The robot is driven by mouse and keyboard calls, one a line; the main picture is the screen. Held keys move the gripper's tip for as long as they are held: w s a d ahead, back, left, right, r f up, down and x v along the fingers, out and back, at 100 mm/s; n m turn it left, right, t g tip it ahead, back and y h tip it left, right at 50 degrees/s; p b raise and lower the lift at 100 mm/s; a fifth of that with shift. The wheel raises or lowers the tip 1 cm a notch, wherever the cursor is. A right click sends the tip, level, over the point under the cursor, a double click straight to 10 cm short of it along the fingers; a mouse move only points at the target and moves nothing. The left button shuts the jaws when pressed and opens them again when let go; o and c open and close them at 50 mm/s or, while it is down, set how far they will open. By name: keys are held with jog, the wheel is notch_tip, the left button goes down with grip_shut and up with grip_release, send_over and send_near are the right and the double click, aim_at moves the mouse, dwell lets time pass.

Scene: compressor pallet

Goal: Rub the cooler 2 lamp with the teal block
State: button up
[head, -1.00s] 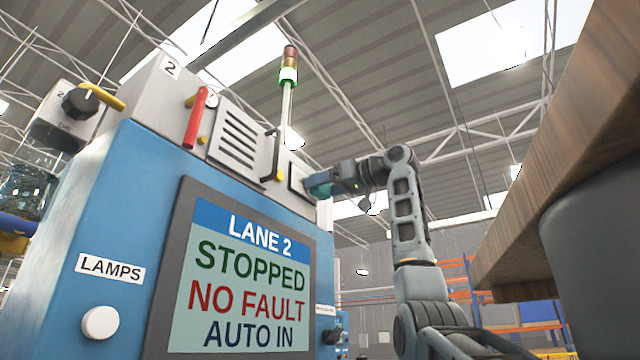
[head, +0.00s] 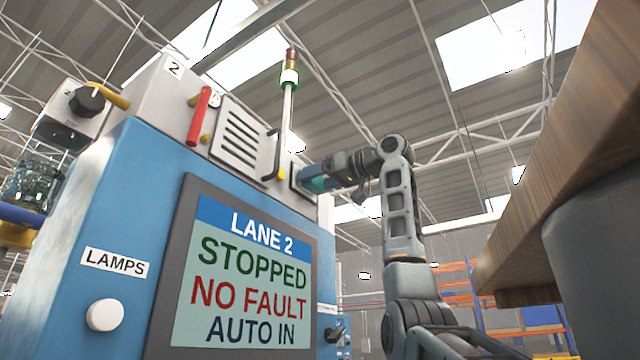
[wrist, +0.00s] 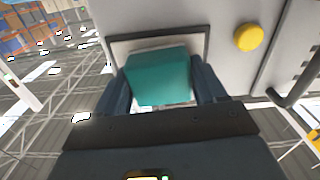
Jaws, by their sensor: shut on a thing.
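The teal block (head: 316,185) is held between the fingers of my gripper (wrist: 160,76), which is shut on it. In the wrist view the teal block (wrist: 158,80) covers most of a dark-framed pale panel (wrist: 203,43) on the grey upper housing of the machine marked 2. Whether block and panel touch cannot be told. A yellow round part (wrist: 248,37) sits on the housing to the right of the frame. A stack light (head: 290,77) with a lit green band stands on a pole above. No label shows which part is the cooler 2 lamp.
A bent dark handle (head: 276,157) projects beside the panel, left of the block in the head view. A red lever (head: 198,117) and vented cover (head: 238,138) are farther left. A LANE 2 screen (head: 245,275) is below. A wooden top (head: 570,150) overhangs at right.

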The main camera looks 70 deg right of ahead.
jog(key=a, duration=0.2)
jog(key=w+a+b, duration=0.1)
jog(key=a, duration=0.1)
dwell(0.4)
jog(key=b+v, duration=0.1)
jog(key=v, duration=0.5)
dwell(0.4)
jog(key=shift+s, duration=0.15)
jog(key=v, duration=0.2)
jog(key=shift+s+b, duration=0.3)
jog(key=shift+s, duration=0.1)
jog(key=shift+w, duration=0.2)
dwell(0.3)
jog(key=p+x, duration=0.2)
jog(key=x, duration=0.4)
jog(key=shift+w, duration=0.25)
